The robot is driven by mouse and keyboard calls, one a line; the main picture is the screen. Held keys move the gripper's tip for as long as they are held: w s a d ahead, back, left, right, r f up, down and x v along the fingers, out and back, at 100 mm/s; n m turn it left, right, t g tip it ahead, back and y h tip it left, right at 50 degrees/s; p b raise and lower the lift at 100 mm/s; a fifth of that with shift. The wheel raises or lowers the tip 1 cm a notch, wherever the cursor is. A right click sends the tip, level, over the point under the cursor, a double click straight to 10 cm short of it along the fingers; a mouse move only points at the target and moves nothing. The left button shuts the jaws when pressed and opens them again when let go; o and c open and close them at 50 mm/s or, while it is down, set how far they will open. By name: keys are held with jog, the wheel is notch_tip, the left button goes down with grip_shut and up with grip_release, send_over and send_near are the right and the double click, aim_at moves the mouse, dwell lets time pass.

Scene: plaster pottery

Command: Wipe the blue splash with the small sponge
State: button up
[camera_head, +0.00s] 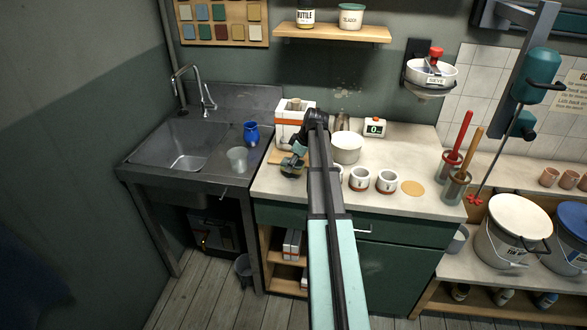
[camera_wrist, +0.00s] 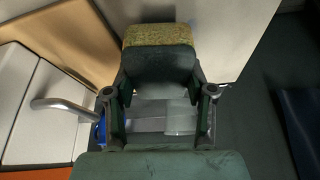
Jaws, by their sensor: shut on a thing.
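My gripper (camera_head: 293,160) is over the left end of the pale counter, in front of the white box with orange bands. It is shut on the small sponge, whose yellow-green speckled face (camera_wrist: 158,34) shows at the top of the wrist view beyond a dark green finger pad. Part of the sponge is hidden by the pad. In the wrist view a wooden board lies beside the sponge. I cannot make out the blue splash in either view; my arm and gripper cover part of the counter.
The white box (camera_head: 296,112) stands close behind my gripper. A white bowl (camera_head: 346,147) and several mugs (camera_head: 387,181) stand to its right. Left is the metal sink (camera_head: 185,145), with a blue cup (camera_head: 251,133) and a clear glass (camera_head: 237,159) beside it.

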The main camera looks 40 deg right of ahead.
jog(key=shift+r+p, duration=1)
jog(key=shift+r, duration=1.7)
